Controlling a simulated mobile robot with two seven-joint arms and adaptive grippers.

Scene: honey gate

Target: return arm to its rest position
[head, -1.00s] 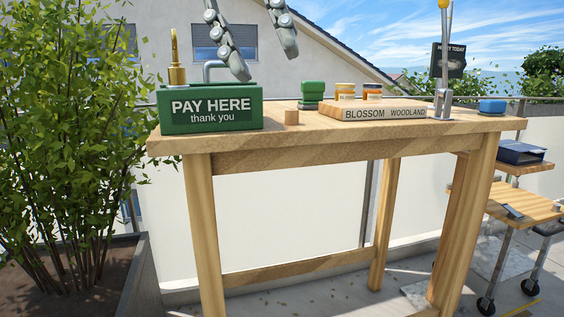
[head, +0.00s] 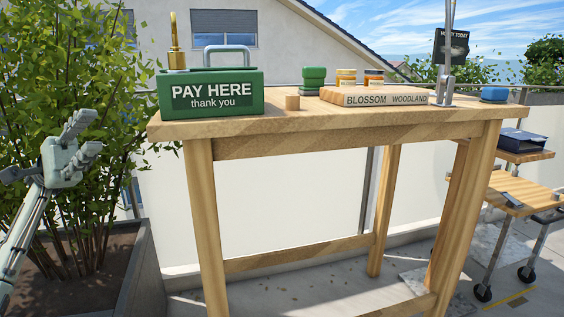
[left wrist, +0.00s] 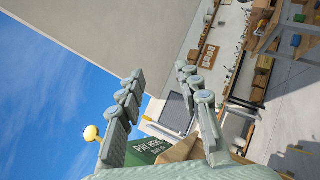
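My left gripper (head: 88,134) is at the left of the head view, raised in front of the leafy bush and left of the wooden table (head: 320,133). It is clear of the table and touches nothing there. In the left wrist view its two fingers (left wrist: 160,72) stand apart with nothing between them, so it is open and empty. The green PAY HERE box (head: 212,96) stands on the table's left end; part of it also shows behind the fingers in the left wrist view (left wrist: 147,152). My right gripper is not in view.
A planter (head: 143,275) with a bush stands beside my left arm. A wheeled stand (head: 525,193) is at right.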

